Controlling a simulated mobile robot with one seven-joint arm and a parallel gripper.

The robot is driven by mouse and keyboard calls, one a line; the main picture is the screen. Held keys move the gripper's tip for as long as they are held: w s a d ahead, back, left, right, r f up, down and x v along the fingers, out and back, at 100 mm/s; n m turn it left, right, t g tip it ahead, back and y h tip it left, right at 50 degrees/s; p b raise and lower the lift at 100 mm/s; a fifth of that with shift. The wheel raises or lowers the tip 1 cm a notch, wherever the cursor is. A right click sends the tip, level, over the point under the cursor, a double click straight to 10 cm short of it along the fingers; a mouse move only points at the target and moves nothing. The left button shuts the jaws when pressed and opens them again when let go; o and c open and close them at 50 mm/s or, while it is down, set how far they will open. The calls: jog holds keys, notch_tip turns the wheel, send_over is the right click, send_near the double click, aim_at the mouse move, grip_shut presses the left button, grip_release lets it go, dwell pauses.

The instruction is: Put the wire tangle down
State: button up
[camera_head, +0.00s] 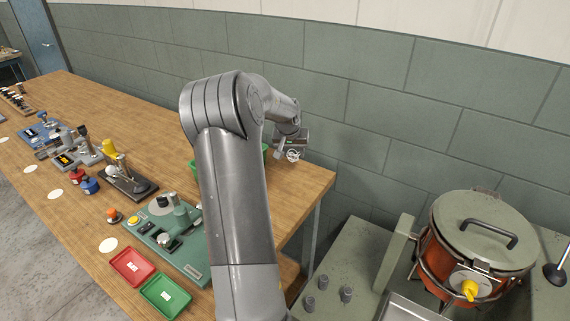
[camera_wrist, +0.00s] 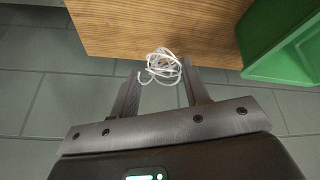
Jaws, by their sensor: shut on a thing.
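The wire tangle (camera_wrist: 162,67) is a small loose bundle of white looped wire. My gripper (camera_wrist: 160,80) is shut on it, with the tangle between the fingertips in the wrist view. In the head view my gripper (camera_head: 292,152) is at the far right end of the wooden bench, near the wall, and the tangle (camera_head: 293,156) shows as a small pale bundle at its tip. In the wrist view the bench top (camera_wrist: 150,30) lies behind the tangle. I cannot tell how high the tangle is above it.
A green bin (camera_wrist: 285,45) stands to the right of the tangle in the wrist view; my arm mostly hides it in the head view. A red tray (camera_head: 132,267) and a green tray (camera_head: 165,293) lie at the bench front. A lidded orange pot (camera_head: 470,262) stands right.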

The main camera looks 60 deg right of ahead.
jog(key=w+f, duration=0.2)
jog(key=w, duration=0.1)
jog(key=shift+w+a, duration=0.1)
jog(key=shift+f, duration=2)
jog(key=o, duration=1)
jog(key=shift+f, duration=0.15)
jog(key=shift+c, duration=0.2)
